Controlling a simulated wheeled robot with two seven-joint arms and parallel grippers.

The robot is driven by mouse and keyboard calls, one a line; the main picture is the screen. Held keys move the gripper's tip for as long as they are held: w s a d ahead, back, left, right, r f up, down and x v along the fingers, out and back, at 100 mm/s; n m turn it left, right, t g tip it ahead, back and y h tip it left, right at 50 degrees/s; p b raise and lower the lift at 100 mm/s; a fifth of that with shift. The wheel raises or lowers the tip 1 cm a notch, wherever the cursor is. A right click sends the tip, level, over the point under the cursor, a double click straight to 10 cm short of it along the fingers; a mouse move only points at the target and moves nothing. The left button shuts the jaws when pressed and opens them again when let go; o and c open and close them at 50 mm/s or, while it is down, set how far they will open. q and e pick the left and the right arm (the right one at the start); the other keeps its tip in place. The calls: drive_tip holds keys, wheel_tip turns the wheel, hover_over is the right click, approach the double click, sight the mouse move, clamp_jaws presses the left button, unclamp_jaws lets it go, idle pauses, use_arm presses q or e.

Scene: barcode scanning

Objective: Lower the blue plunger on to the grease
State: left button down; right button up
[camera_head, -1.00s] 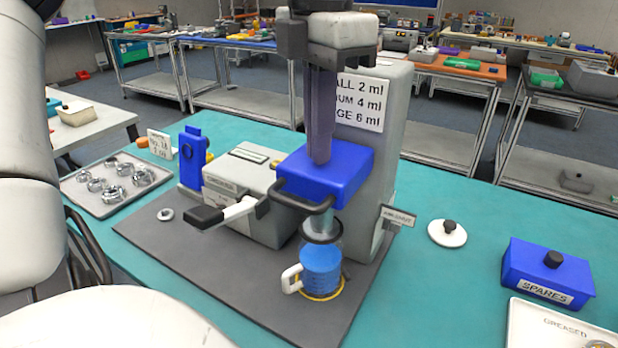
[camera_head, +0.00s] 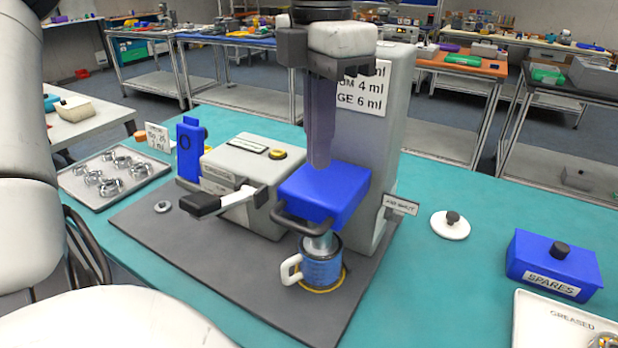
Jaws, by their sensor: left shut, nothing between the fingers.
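The blue plunger head (camera_head: 343,189) sits in front of the grey dispenser column (camera_head: 392,130), with a dark bar handle (camera_head: 300,225) on its front. Its metal shaft (camera_head: 321,243) reaches down into the mouth of the clear cup (camera_head: 321,268), which has a white handle (camera_head: 290,270) and blue grease inside. The cup stands on a yellow ring (camera_head: 343,281) on the grey base. My left gripper (camera_head: 319,163) points straight down, shut and empty, its fingertips at the top of the plunger head; I cannot tell whether they touch. My right gripper is not in view.
A black-handled lever (camera_head: 205,205) sticks out at the left of the dispenser. A tray of metal rings (camera_head: 130,187) lies far left. A white lid (camera_head: 450,225), a blue SPARES box (camera_head: 552,265) and a GREASED tray (camera_head: 540,320) are right. Teal table (camera_head: 430,285) is clear between.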

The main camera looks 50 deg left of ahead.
use_arm(q)
wheel_tip(320, 180, up, 9)
drive_tip(key=p, duration=0.3)
drive_tip(key=shift+p, duration=0.35)
drive_tip(key=shift+f, duration=0.1)
